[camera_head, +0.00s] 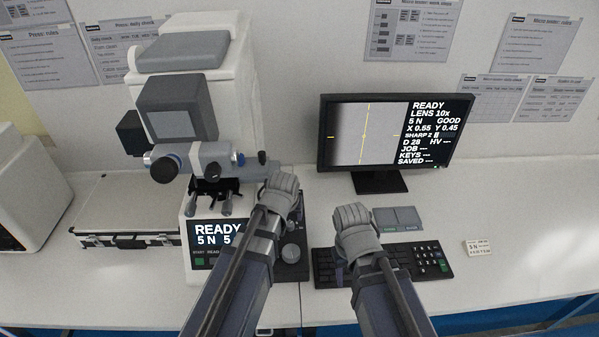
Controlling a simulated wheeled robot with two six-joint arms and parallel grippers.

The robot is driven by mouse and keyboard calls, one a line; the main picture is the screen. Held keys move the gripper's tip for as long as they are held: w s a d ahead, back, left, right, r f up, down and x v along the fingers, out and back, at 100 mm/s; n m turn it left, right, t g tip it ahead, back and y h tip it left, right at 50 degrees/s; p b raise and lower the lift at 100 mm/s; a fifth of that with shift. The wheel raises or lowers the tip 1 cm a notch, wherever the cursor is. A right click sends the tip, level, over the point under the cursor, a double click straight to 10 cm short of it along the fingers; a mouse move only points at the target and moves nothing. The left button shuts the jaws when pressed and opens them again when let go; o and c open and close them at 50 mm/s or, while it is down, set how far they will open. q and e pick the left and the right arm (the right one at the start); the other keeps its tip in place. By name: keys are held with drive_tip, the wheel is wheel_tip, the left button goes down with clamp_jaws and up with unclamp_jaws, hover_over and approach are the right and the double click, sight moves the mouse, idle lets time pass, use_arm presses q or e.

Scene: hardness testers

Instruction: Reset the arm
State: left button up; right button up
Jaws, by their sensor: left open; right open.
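My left arm reaches in from below, and its gripper (279,187) is over the right side of the hardness tester's base, just right of the lenses. My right gripper (352,217) is above the back left part of the black keyboard (432,262). Both grippers are open, and I see nothing held in either. The white and grey hardness tester (193,100) stands on the bench at the left. Its front panel (217,234) reads READY and 5 N. Part of its base and part of the keyboard are hidden behind my arms.
A monitor (385,140) showing READY stands behind the keyboard. A grey pad (398,219) lies behind the keyboard. A small labelled block (477,247) lies to its right. A silver case (128,212) is left of the tester. The bench (540,215) is clear at the right.

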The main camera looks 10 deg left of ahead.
use_arm(q)
drive_tip(key=s+d, duration=0.1)
drive_tip(key=s, duration=0.1)
drive_tip(key=s+d+m+g, duration=0.1)
drive_tip(key=s, duration=0.2)
drive_tip(key=s+d+f+m+g, duration=0.1)
drive_tip(key=s+d, duration=0.1)
drive_tip(key=s, duration=0.1)
drive_tip(key=shift+f, duration=0.1)
drive_tip(key=s+d+m+g+y, duration=0.1)
drive_tip(key=s+d+m+g, duration=0.1)
drive_tip(key=s, duration=0.6)
drive_tip(key=shift+s+d+f+m+g, duration=0.15)
drive_tip(key=shift+s+d+m+g, duration=0.15)
drive_tip(key=shift+m+g, duration=0.1)
drive_tip(key=shift+w+a, duration=0.1)
